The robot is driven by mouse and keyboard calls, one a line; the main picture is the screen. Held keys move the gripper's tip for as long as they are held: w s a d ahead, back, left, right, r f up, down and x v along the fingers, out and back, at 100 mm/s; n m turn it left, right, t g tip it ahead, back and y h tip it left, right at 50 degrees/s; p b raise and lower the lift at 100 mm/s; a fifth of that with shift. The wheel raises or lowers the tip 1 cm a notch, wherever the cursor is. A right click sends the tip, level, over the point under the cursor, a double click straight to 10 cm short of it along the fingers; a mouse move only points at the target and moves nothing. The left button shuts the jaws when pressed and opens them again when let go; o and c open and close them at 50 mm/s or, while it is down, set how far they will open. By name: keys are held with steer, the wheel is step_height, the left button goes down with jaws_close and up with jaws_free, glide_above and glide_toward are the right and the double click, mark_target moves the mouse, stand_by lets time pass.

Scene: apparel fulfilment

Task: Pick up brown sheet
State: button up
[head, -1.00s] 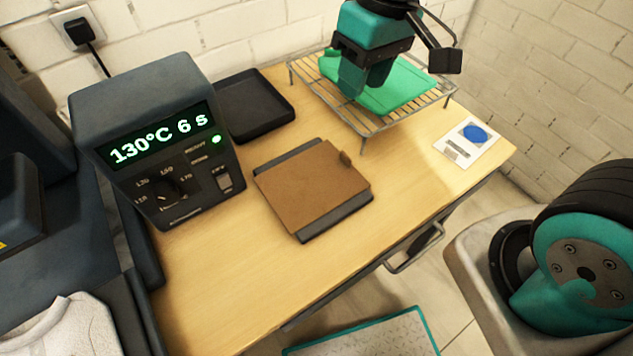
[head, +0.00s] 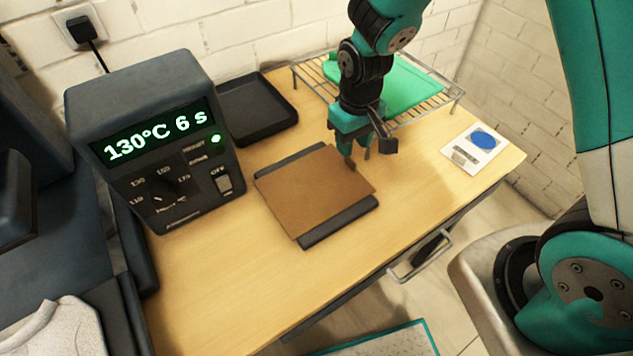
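The brown sheet (head: 312,195) lies flat on a dark grey pad (head: 340,222) on the wooden table. The pad shows along the sheet's upper and lower edges. A small brown tab (head: 350,163) stands at the sheet's right corner. My gripper (head: 358,157) points down at that tab, with its fingertips at or just above it. The fingers look apart, and the tab shows below them. I cannot tell whether they touch it.
A control box (head: 150,145) reading "130°C 6 s" stands left of the sheet. Behind are a black tray (head: 255,110) and a wire rack (head: 310,82) with a green item (head: 415,88). A card with a blue disc (head: 475,145) lies right. The table front is clear.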

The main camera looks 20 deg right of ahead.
mark_target(351, 160)
step_height(351, 160, down, 5)
steer(key=shift+s+f+p, duration=0.1)
steer(key=shift+f+p, duration=0.05)
steer(key=shift+p, duration=0.25)
jaws_close()
